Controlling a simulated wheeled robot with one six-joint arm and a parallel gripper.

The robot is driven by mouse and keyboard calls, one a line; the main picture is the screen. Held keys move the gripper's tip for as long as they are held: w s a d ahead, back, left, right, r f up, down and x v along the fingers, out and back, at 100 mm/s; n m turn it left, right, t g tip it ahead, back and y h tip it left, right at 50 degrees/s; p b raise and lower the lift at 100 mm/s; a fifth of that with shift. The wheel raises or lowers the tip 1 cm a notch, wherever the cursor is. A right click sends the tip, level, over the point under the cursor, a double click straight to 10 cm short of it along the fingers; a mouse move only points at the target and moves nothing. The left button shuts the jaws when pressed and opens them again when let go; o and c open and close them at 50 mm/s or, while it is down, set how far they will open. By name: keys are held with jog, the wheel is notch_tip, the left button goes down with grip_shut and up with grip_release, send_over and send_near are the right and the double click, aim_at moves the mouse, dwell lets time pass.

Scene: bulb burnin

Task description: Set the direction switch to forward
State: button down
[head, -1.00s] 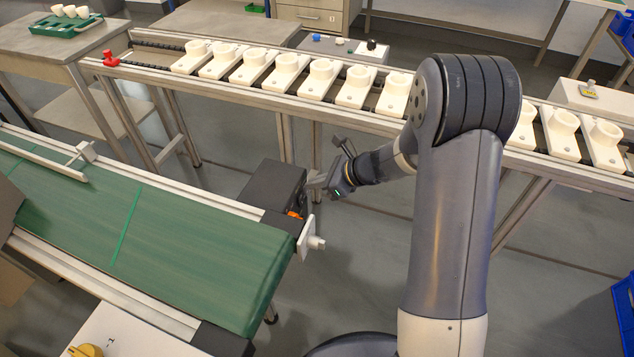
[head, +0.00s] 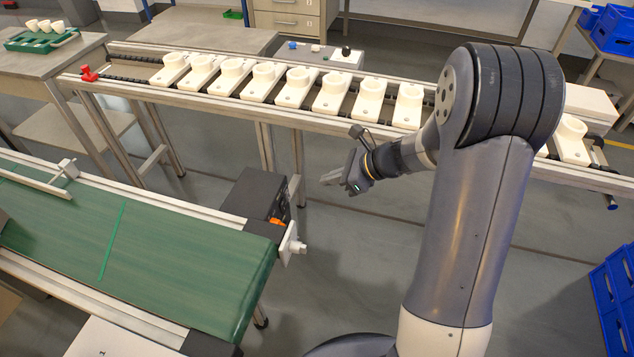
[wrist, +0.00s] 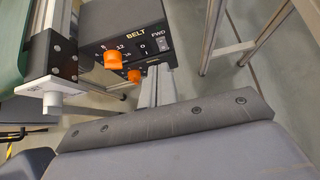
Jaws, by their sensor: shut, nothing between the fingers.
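The dark belt control box (head: 262,195) stands at the end of the green conveyor. In the wrist view, its face (wrist: 130,20) reads BELT and FWD and carries two orange knobs, the nearer one (wrist: 113,60) and a lower one (wrist: 134,75). A small switch (wrist: 163,45) sits under the FWD mark; its position is too small to tell. My gripper (head: 325,179) is shut and empty, to the right of the box with a clear gap. Its fingers (wrist: 157,86) point toward the box in the wrist view.
The green conveyor (head: 150,255) fills the lower left. A white fitting (head: 296,246) juts from its end by the box. Behind my arm, a long rail line (head: 215,104) carries several white socket holders. Blue crates (head: 615,295) stand at the right. Floor between the conveyors is free.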

jog(key=shift+r+v, duration=0.2)
jog(key=shift+v, duration=0.95)
jog(key=shift+w+a, duration=0.1)
jog(key=shift+a, duration=0.1)
jog(key=w+a+f+b, duration=0.2)
jog(key=a+f+b, duration=0.25)
jog(key=f, duration=0.55)
jog(key=p+v, duration=0.2)
jog(key=v, duration=0.4)
jog(key=shift+s+a+f, duration=0.1)
jog(key=shift+s, duration=0.05)
